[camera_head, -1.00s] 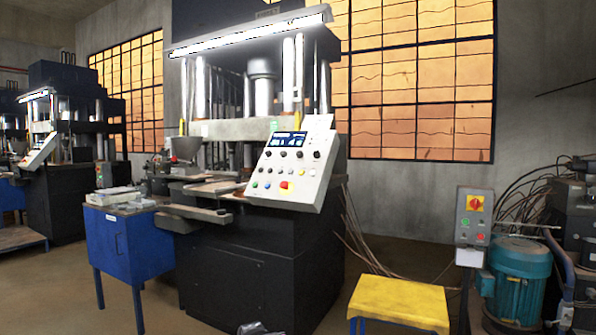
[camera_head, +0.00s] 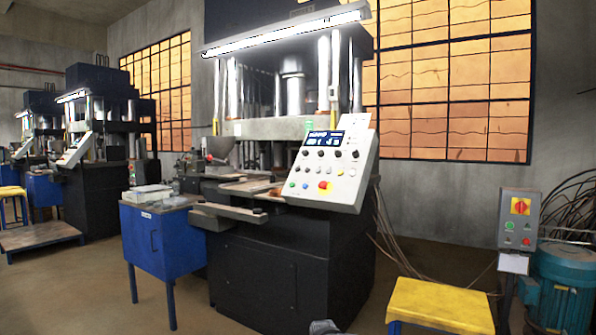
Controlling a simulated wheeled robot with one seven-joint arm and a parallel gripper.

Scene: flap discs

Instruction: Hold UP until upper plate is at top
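The press (camera_head: 292,265) stands in the middle, black below with bright steel columns above. Its light grey upper plate (camera_head: 268,128) spans the columns, well below the dark head, with a steel cylinder (camera_head: 292,92) above it. The white tilted control panel (camera_head: 350,172) is at the press's right front. It has a lit blue screen (camera_head: 323,141), black knobs, small coloured buttons and a larger red button on yellow (camera_head: 325,185). Button labels are too small to read. My gripper cannot be made out; a small grey part at the bottom edge may be my arm.
A blue cabinet (camera_head: 160,243) with a tray on top stands left of the press. A yellow-topped stool (camera_head: 441,302) is at front right, near a switch box (camera_head: 518,219) and a teal motor (camera_head: 565,285). Floor shows at front left.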

